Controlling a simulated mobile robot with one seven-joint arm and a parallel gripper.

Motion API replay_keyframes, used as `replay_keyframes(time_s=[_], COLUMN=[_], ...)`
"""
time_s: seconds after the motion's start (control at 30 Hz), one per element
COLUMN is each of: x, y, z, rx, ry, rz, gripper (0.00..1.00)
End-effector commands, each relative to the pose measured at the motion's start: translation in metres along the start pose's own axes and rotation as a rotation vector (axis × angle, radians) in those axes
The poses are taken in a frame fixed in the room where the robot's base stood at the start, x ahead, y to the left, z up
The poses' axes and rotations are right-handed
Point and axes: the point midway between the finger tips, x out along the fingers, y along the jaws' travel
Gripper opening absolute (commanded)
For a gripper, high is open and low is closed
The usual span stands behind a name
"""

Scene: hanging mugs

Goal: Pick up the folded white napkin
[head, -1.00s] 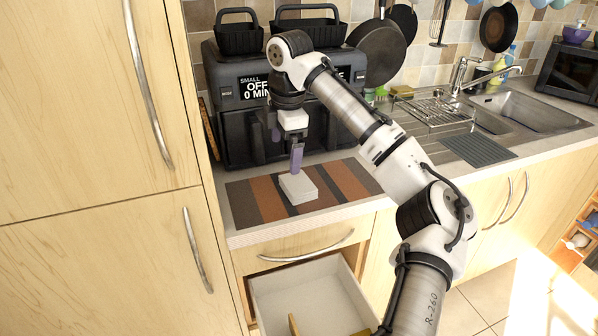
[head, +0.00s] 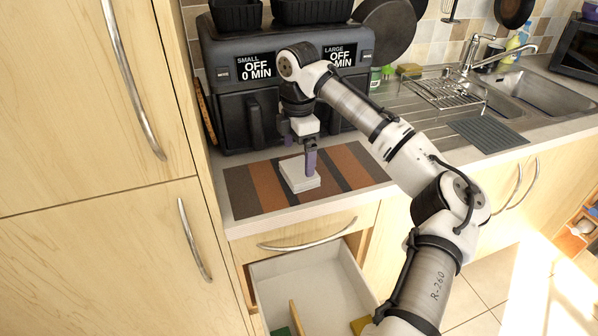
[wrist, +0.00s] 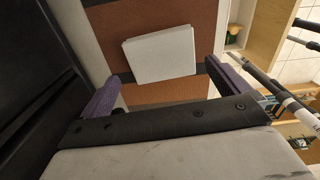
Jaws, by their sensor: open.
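The folded white napkin (head: 300,179) lies flat as a square pad on the striped brown, orange and grey mat (head: 246,198) on the counter. It also shows in the wrist view (wrist: 160,55), ahead of the fingers and roughly centred between them. My gripper (head: 298,152) points down above the napkin, with its purple fingers apart and nothing between them. One finger overlaps the napkin's far edge in the head view; I cannot tell whether it touches. In the wrist view, my gripper (wrist: 162,76) shows a finger at each side.
A black two-drawer air fryer (head: 236,98) stands close behind the mat. An open drawer (head: 312,280) with a wooden divider is below the counter. A tall wooden cabinet (head: 90,120) bounds the left. A sink with a dish rack (head: 446,92) is at the right.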

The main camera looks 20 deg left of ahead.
Motion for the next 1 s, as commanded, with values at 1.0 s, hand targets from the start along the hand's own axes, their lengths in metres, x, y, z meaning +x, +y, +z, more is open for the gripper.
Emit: replay_keyframes(time_s=[1.0], x=[0.049], y=[-0.003], z=[-0.003], rx=[0.001], ry=[0.000], rz=[0.000], gripper=[0.67])
